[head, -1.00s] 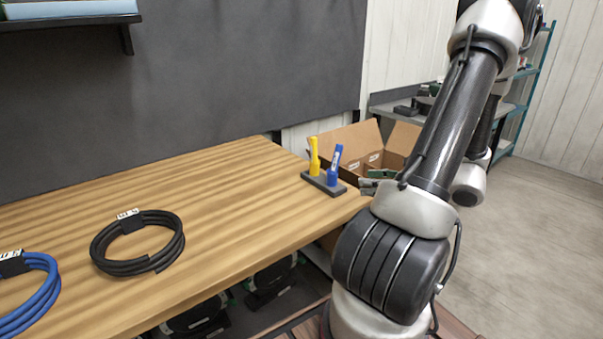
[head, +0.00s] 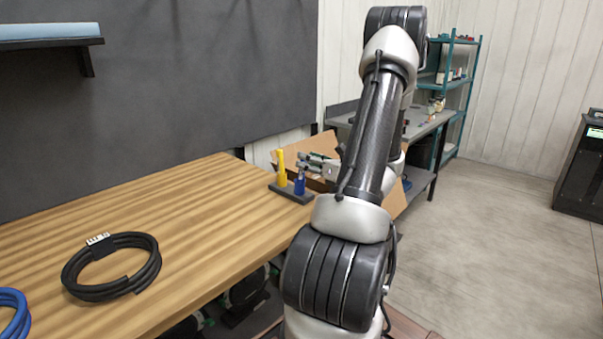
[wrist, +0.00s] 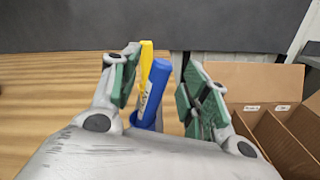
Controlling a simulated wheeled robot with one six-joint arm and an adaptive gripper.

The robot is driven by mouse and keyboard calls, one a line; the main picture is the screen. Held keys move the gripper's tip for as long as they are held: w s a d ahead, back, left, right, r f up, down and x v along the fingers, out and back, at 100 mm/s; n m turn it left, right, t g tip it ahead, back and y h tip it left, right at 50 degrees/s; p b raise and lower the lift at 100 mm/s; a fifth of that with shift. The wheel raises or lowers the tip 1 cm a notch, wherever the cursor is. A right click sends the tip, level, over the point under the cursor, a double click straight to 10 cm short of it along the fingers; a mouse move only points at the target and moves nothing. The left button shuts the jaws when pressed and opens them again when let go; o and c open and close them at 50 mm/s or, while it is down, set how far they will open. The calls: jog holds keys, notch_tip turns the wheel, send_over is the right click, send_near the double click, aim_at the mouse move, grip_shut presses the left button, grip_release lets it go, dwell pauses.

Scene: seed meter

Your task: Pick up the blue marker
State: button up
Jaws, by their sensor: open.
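The blue marker (head: 299,183) stands in a dark holder (head: 305,199) at the right end of the wooden bench, its upper part hidden by my gripper in the head view. In the wrist view the blue marker (wrist: 157,92) leans slightly right and shows between my green-padded fingers. My gripper (head: 306,160) is open, with one finger on each side of the marker (wrist: 160,88). I cannot tell whether the fingers touch it. A yellow marker (head: 281,167) stands left of it in the same holder; in the wrist view the yellow marker (wrist: 146,65) is behind the left finger.
An open cardboard box (wrist: 270,82) stands just right of the holder. A coil of black cable (head: 112,268) and a blue cable coil (head: 14,312) lie on the wooden bench (head: 190,205). A dark panel (head: 200,90) rises behind the bench.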

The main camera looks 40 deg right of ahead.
jog(key=shift+w+a, duration=0.1)
jog(key=shift+w, duration=1.15)
grip_shut()
notch_tip(320, 180, up, 10)
